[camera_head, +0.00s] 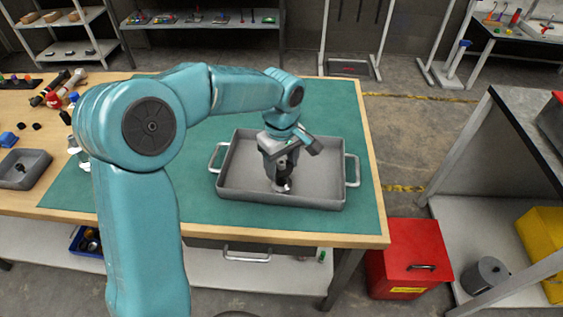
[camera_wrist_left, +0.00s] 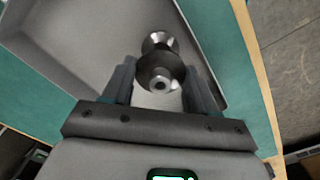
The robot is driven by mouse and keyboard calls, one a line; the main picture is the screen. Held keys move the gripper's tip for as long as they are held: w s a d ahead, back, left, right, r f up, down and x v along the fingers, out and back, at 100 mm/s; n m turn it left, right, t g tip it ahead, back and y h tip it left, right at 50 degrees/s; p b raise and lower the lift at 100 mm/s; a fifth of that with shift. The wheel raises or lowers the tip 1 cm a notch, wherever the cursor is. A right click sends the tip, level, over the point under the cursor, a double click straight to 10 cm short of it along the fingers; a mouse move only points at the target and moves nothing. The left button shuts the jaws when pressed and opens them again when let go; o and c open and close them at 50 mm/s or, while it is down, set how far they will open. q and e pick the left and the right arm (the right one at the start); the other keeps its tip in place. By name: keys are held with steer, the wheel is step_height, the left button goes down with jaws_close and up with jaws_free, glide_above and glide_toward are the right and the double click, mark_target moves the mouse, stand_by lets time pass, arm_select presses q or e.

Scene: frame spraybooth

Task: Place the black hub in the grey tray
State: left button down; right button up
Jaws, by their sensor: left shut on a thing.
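The grey tray (camera_head: 240,185) with two side handles lies on the green mat (camera_head: 215,213) on the table. My left gripper (camera_head: 283,178) reaches down into the tray's outline from above, right of its middle. It is shut on the black hub (camera_head: 284,186), a dark part with a shiny metal end. In the left wrist view the hub (camera_wrist_left: 160,72) sits between the two fingers of the left gripper (camera_wrist_left: 160,82), with the tray's floor (camera_wrist_left: 85,45) behind it. I cannot tell whether the hub touches the tray floor. My right gripper is not in view.
A smaller dark grey tray (camera_head: 22,172) stands at the table's left, near several small tools and parts. A red box (camera_head: 408,258) is on the floor at the right. The mat right of the tray is clear. A shelf rack (camera_head: 210,22) stands behind.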

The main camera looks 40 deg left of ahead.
arm_select(q)
steer(key=shift+f, duration=0.2)
steer(key=shift+c, duration=1.6)
jaws_free()
steer(key=shift+w+r, duration=0.1)
steer(key=shift+r, duration=0.4)
step_height(320, 180, up, 12)
steer(key=shift+f+p, duration=0.25)
steer(key=shift+p, duration=0.2)
